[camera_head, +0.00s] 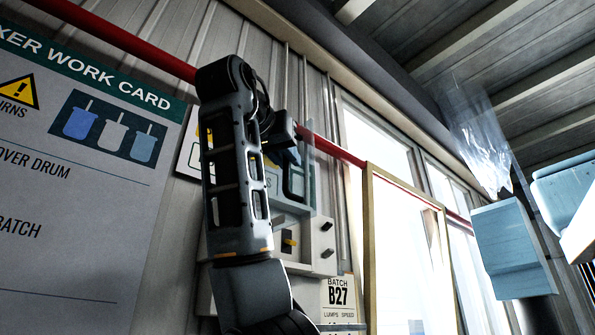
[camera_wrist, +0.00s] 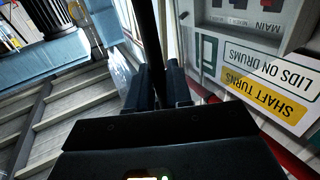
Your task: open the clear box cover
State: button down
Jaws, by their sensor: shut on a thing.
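The clear box cover (camera_head: 309,178) shows in the head view as a see-through panel standing out from the wall, beside the pale control box (camera_head: 318,236). My gripper (camera_head: 298,133) is at the cover's upper part, partly hidden by my own arm. In the wrist view my gripper (camera_wrist: 156,88) has its two dark fingers close together on a dark upright bar, which looks like the cover's edge or handle. The exact contact is too dark to tell. The box face (camera_wrist: 240,22) with the word MAIN lies to the right of the fingers.
A yellow label (camera_wrist: 262,100) and a white label (camera_wrist: 268,66) sit beside the box. A red pipe (camera_head: 338,148) runs along the wall. A large work card (camera_head: 75,190) hangs left. A clear plastic sheet (camera_head: 475,130) hangs right, above a blue block (camera_head: 512,250).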

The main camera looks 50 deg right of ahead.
jog(key=shift+w+a, duration=0.1)
dwell(0.3)
jog(key=c, duration=1.2)
grip_release()
jog(key=shift+c, duration=0.2)
jog(key=b+v, duration=0.2)
jog(key=v, duration=0.5)
jog(key=shift+a, duration=0.4)
